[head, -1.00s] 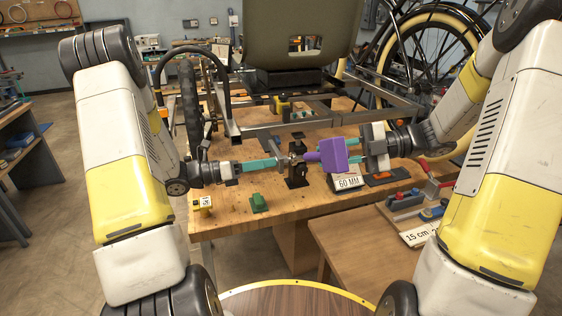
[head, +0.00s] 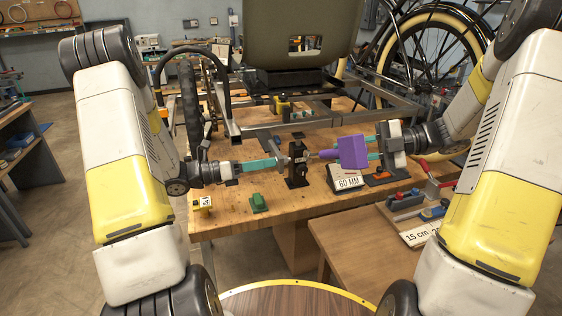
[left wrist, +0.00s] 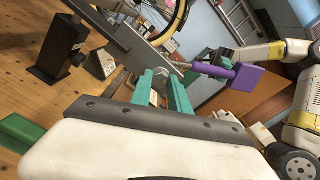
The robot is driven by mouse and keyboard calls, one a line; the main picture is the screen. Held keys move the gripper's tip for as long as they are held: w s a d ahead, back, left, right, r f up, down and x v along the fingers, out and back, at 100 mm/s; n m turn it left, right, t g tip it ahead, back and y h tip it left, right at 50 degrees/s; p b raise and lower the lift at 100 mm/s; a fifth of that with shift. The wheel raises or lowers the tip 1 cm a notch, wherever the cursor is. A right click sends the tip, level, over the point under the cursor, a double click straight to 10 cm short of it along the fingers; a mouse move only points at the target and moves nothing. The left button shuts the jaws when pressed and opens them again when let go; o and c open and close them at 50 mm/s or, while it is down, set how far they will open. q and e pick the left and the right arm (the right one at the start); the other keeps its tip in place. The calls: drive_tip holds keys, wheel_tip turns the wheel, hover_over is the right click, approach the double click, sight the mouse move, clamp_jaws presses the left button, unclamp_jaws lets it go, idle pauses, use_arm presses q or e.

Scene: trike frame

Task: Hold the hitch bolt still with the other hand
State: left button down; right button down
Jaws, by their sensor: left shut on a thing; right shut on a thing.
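My left gripper (head: 278,163) is shut, its teal fingers at the small metal hitch bolt (head: 284,161) beside a black upright stand (head: 297,172). In the left wrist view the teal fingers (left wrist: 166,88) close at the bolt (left wrist: 181,68), next to a flat grey bar (left wrist: 118,50). The fingers partly hide the bolt. My right gripper (head: 368,150) is shut on a purple tool (head: 350,151). The tool's thin tip points left toward the bolt, and a small gap seems to lie between them. The purple tool also shows in the left wrist view (left wrist: 243,75).
A "60 MM" sign (head: 348,183) stands below the purple tool. The trike frame (head: 290,124) crosses the bench behind.

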use_arm(q)
drive_tip(key=c, duration=1.2)
unclamp_jaws()
drive_tip(key=shift+o, duration=0.2)
